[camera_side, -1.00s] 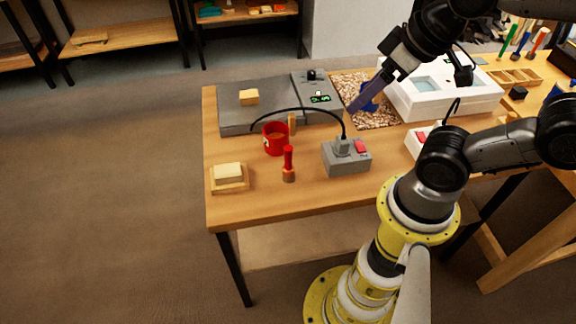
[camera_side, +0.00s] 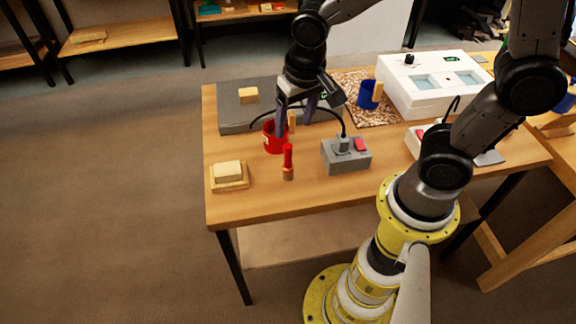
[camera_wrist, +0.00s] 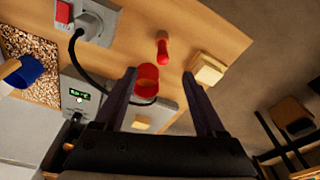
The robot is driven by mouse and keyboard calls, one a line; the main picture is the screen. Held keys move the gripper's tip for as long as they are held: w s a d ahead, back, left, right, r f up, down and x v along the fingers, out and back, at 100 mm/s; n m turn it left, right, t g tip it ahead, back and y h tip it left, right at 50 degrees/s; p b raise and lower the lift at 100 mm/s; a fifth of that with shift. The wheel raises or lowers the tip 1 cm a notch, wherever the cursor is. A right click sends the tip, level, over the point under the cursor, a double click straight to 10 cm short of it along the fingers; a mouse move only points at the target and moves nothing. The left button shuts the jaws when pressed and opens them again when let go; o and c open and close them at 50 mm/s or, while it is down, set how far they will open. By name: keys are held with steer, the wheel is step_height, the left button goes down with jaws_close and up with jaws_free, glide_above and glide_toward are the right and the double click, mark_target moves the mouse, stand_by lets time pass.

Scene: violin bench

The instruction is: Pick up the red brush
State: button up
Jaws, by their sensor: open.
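The red brush (camera_side: 288,163) stands upright on the wooden bench, with a red handle on top and a brownish lower end. It also shows in the wrist view (camera_wrist: 162,47), beyond the fingertips. A red mug (camera_side: 272,140) stands just behind it and shows between my fingers in the wrist view (camera_wrist: 147,78). My gripper (camera_side: 295,122) is open and points down above the mug, behind the brush. In the wrist view its two fingers (camera_wrist: 160,76) are spread wide with nothing gripped. The fingers partly hide the mug in the side view.
A grey box with a red switch and plugged cable (camera_side: 346,156) stands right of the brush. A yellowish block on a wooden base (camera_side: 229,175) lies to the left. A grey scale (camera_side: 236,112) is behind, and a blue mug (camera_side: 369,95) stands on a speckled mat. The bench front is clear.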

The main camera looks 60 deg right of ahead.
mark_target(291, 148)
steer(key=f, duration=0.8)
steer(key=shift+w+f, duration=0.3)
steer(key=shift+w, duration=0.1)
steer(key=shift+w+d+f, duration=0.1)
steer(key=shift+w+f, duration=0.1)
steer(key=shift+f, duration=0.75)
steer(key=shift+w+f, duration=0.25)
steer(key=shift+f, duration=0.7)
steer(key=shift+w+d+f, duration=0.1)
steer(key=shift+w+f, duration=0.1)
steer(key=shift+f, duration=0.75)
jaws_close()
